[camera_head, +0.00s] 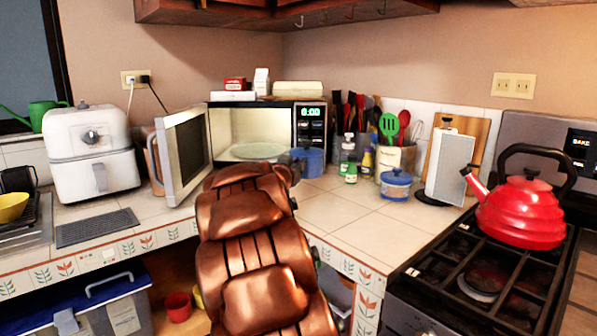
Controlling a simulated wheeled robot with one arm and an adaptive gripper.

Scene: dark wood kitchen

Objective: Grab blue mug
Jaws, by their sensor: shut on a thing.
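The blue mug (311,163) is on or just above the tiled counter, in front of the microwave's right side. My arm reaches up from the bottom of the view, and my gripper (294,167) is at the mug's left side, shut on it. The arm and gripper hide the mug's left part and most of the fingers. I cannot tell whether the mug's base touches the counter.
The microwave (311,146) stands behind, its door (184,153) swung open to the left. A red kettle (522,214) sits on the stove. Counter tiles between are clear.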

